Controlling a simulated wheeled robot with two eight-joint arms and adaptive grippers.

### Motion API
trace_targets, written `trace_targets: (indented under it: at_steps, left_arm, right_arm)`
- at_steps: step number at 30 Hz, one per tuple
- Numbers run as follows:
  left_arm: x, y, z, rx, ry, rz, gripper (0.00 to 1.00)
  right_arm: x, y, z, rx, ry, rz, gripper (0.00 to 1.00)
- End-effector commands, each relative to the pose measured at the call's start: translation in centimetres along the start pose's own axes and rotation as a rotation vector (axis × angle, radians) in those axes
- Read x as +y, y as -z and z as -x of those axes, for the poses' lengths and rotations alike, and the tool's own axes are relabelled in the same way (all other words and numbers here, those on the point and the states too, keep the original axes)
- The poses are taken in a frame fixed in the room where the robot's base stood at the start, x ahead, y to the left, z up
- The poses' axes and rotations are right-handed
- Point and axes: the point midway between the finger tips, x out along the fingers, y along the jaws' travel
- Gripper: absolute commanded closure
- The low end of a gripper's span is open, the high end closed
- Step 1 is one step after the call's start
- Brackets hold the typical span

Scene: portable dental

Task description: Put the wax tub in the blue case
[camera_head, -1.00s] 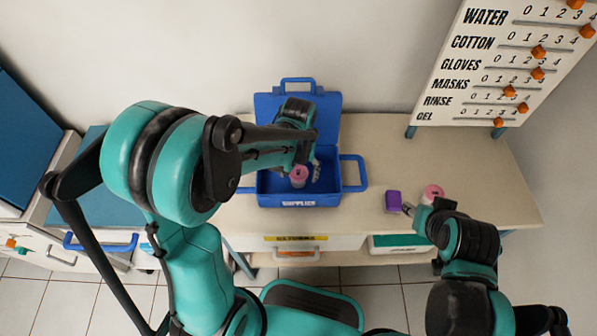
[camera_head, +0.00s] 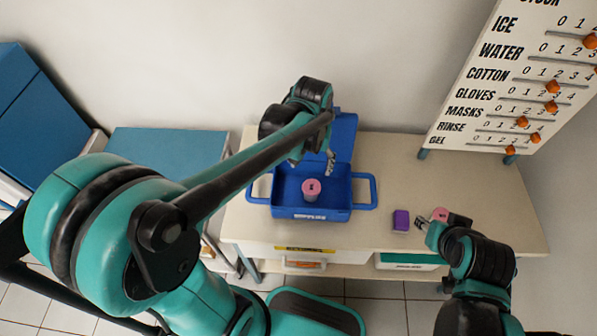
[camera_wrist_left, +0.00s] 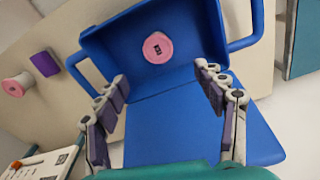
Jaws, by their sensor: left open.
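The wax tub appears to be the round pink-lidded tub (camera_head: 312,187) standing upright on the floor of the open blue case (camera_head: 338,213). In the left wrist view the pink lid (camera_wrist_left: 157,47) shows a dark label, inside the case walls (camera_wrist_left: 219,22). My left gripper (camera_head: 312,162) is above the back of the case, near its raised lid. In the left wrist view its fingers (camera_wrist_left: 161,78) are wide apart with nothing between them, clear of the tub. My right gripper (camera_head: 424,224) is low over the table, right of the case; its jaw state is unclear.
A purple box (camera_head: 401,220) sits on the table right of the case. Another pink-topped item (camera_head: 439,214) is close to my right gripper. A stock board (camera_head: 505,85) with orange sliders stands at the back right. Table (camera_head: 395,160) behind the purple box is clear.

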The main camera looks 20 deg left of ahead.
Motion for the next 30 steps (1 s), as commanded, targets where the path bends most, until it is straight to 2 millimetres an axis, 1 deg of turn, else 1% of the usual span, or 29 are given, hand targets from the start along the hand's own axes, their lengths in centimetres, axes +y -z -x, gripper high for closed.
trace_targets:
  at_steps: [1, 3, 7, 12, 15, 20, 28, 30]
  left_arm:
    - [-0.5, -0.9, 0.8, 0.035, -0.005, -0.002, 0.3]
    - [-1.2, -2.2, 2.0, 0.104, -0.014, -0.012, 0.3]
    - [-2.5, -4.6, 3.9, 0.252, -0.025, -0.031, 0.3]
    - [-3.8, -7.3, 4.9, 0.426, -0.025, -0.055, 0.3]
    - [-4.2, -8.3, 5.0, 0.497, -0.022, -0.067, 0.3]
    - [-4.6, -9.0, 5.0, 0.555, -0.017, -0.075, 0.3]
    - [-4.6, -9.0, 5.0, 0.563, -0.016, -0.076, 0.3]
    - [-4.6, -9.0, 4.7, 0.563, -0.016, -0.076, 0.3]
  right_arm:
    - [0.0, 0.0, 0.0, 0.0, 0.0, 0.0, 0.6]
    - [0.0, 0.0, 0.0, 0.0, 0.0, 0.0, 0.6]
    - [0.0, 0.0, 0.0, 0.0, 0.0, 0.0, 0.6]
    - [0.0, 0.0, 0.0, 0.0, 0.0, 0.0, 0.6]
    - [0.0, 0.0, 0.0, 0.0, 0.0, 0.0, 0.6]
    - [0.0, 0.0, 0.0, 0.0, 0.0, 0.0, 0.6]
    - [0.0, 0.0, 0.0, 0.0, 0.0, 0.0, 0.6]
    - [0.0, -0.2, -0.3, 0.0, 0.0, 0.0, 0.6]
